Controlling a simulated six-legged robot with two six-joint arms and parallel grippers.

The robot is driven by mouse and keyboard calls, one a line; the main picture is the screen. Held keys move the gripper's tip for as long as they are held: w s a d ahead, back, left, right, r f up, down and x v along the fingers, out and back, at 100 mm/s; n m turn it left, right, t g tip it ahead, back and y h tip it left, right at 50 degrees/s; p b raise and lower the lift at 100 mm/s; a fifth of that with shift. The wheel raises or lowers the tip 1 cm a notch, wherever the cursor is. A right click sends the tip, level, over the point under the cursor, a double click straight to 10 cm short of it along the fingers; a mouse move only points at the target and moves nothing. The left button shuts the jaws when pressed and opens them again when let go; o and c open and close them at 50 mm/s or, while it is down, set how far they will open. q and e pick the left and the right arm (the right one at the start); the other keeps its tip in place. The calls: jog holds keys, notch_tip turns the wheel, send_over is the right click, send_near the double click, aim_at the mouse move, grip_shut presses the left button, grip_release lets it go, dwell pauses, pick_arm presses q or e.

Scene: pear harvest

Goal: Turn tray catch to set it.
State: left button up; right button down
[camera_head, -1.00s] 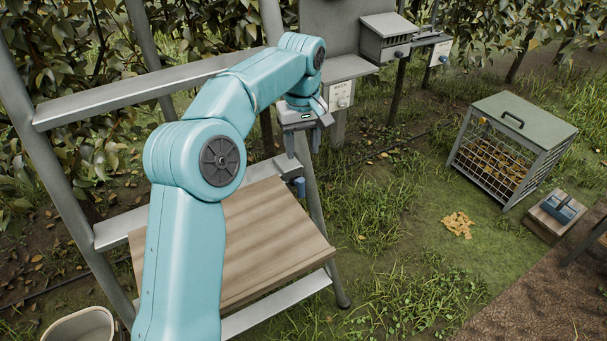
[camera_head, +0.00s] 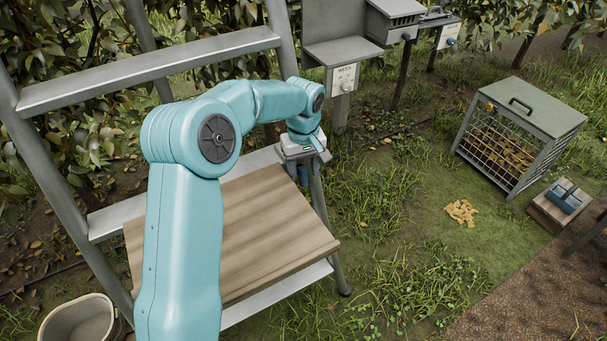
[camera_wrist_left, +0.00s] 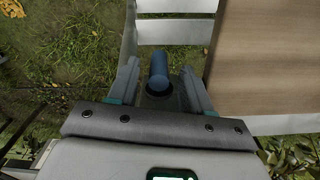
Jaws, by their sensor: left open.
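The tray catch is a blue knob (camera_head: 303,177) on the ladder's right leg, beside the wooden tray (camera_head: 255,222). In the left wrist view the catch (camera_wrist_left: 159,68) is a blue cylinder on a dark round base, between my two fingers. My left gripper (camera_wrist_left: 160,75) is open, with one finger on each side of the catch and visible gaps. In the head view my left gripper (camera_head: 302,165) is at the catch, its fingers mostly hidden. The tray's edge (camera_wrist_left: 222,60) is on the right in the wrist view. My right gripper is out of view.
Metal ladder rails (camera_head: 150,70) stand around the tray. A wire crate (camera_head: 515,135) and a small wooden block (camera_head: 548,212) stand on the right. A pale bucket (camera_head: 78,322) is at lower left. Grass is open in the middle.

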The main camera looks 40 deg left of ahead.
aim_at(302, 175)
pick_arm(q)
jog(key=shift+f, duration=1.3)
grip_shut()
jog(key=t+b, duration=0.1)
jog(key=b, duration=0.3)
jog(key=shift+a+f+t+h, duration=0.1)
jog(key=shift+f+t+h, duration=0.2)
jog(key=shift+t+h, duration=0.1)
jog(key=shift+r+t+b, duration=0.25)
jog(key=shift+t+b, duration=0.15)
jog(key=shift+b, duration=0.2)
jog(key=shift+r, duration=0.1)
